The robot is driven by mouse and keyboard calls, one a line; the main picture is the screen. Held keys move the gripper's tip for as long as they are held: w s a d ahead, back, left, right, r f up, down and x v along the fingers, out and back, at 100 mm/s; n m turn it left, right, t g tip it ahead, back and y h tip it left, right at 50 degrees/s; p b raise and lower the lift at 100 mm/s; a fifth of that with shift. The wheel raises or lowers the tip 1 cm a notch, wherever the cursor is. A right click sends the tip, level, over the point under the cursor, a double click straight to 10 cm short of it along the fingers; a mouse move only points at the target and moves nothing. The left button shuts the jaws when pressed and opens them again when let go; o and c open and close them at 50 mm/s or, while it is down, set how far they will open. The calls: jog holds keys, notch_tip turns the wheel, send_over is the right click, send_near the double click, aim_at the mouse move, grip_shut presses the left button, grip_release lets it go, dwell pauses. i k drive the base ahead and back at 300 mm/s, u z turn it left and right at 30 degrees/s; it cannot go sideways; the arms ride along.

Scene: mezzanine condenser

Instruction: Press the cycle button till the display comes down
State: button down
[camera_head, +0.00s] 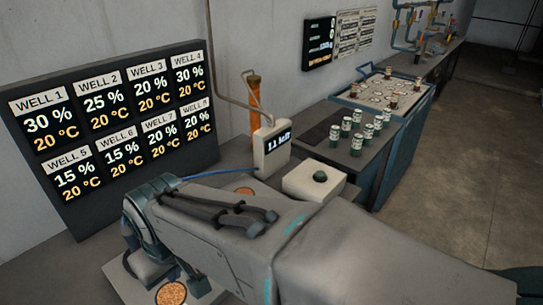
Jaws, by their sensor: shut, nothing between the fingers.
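The cycle button (320,176) is a dark green round cap on top of a pale box (313,184) on the bench, right of centre. A small display (278,138) on a pale housing stands just left of and behind it; its pale digits look like 1.1, and the unit is hard to read. My arm crosses the foreground from the lower right to the left, in front of the button box. Nothing is seen touching the button.
A large board of well readings (115,135) stands at the left. An orange-brown post (255,98) rises behind the display. Several small jars (357,140) stand on a cabinet to the right, with a tray (424,99) behind them. A dark screen (319,44) hangs on the wall. The floor at right is clear.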

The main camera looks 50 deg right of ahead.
aim_at(319, 175)
jog(key=k, duration=1)
jog(key=z, duration=1.85)
jog(key=i, duration=1.05)
jog(key=u, duration=1.7)
